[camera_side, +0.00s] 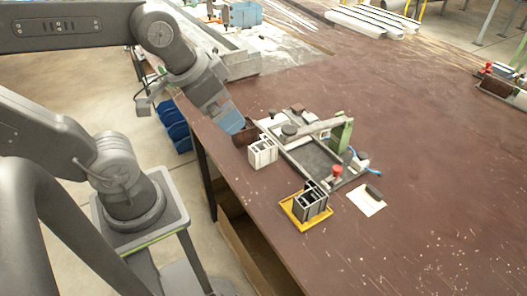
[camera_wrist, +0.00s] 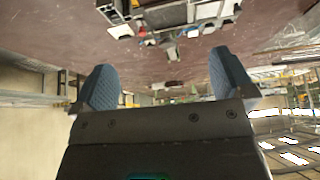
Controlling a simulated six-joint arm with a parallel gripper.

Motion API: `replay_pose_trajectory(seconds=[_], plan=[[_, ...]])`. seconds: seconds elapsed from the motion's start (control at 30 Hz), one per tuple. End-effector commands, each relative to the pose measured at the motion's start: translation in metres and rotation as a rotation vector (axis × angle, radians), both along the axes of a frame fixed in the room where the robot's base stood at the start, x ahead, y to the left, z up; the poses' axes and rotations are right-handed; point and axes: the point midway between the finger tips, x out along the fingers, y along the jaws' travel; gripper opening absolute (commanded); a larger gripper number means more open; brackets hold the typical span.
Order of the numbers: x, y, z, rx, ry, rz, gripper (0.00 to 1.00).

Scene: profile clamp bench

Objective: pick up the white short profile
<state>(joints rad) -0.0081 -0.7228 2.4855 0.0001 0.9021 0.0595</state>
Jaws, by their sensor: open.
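The white short profile (camera_side: 262,154) stands upright on the brown bench in the side view, at the left of the clamp fixture. Open slots show in its top end. My gripper (camera_side: 236,127) has blue fingers and is up and left of the profile, apart from it. In the wrist view my gripper (camera_wrist: 161,62) shows two spread fingers with nothing between them. Pale pieces at the top of the wrist view are too small and cut off to tell which is the white profile.
The clamp fixture (camera_side: 318,158) with a green bracket (camera_side: 341,135) and red knob (camera_side: 336,171) is right of the profile. A grey profile (camera_side: 311,203) stands on a yellow tray (camera_side: 293,216) in front. A white card (camera_side: 366,202) lies nearby.

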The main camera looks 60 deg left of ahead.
Motion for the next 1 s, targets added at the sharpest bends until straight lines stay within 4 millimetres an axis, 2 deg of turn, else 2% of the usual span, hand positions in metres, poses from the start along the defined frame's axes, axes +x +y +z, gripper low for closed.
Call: replay_pose_trajectory(seconds=[0.17,0.27,0.4,0.6,0.8,1.0], plan=[[0.029,0.012,-0.006,0.130,0.103,-0.245,1.00],[0.052,0.023,-0.015,0.214,0.180,-0.459,1.00],[0.083,0.041,-0.032,0.298,0.276,-0.774,1.00],[0.117,0.067,-0.064,0.347,0.364,-1.195,1.00],[0.133,0.082,-0.085,0.354,0.385,-1.433,1.00],[0.135,0.084,-0.104,0.351,0.389,-1.482,1.00]])
